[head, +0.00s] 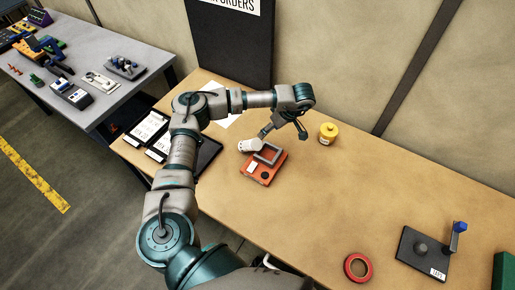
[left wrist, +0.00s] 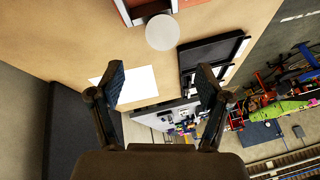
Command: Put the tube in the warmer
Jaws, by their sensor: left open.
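A white rounded piece (head: 249,146), which looks like the tube, is at the back left of an orange box with a grey frame (head: 263,167), which looks like the warmer. In the left wrist view the white piece shows as a pale disc (left wrist: 162,32) beside the orange box (left wrist: 124,14), which is cut off by the top edge. I cannot tell whether they touch. My left gripper (head: 284,131) is open above the table, close behind the box. In its wrist view the fingers (left wrist: 160,84) are spread with nothing between them. My right gripper is not in view.
A yellow jar (head: 328,133) stands right of my left gripper. Black trays (head: 207,155) and a white sheet (head: 228,112) lie to the left. A red ring (head: 358,267) and a dark stand (head: 424,254) are at the right. The middle of the table is clear.

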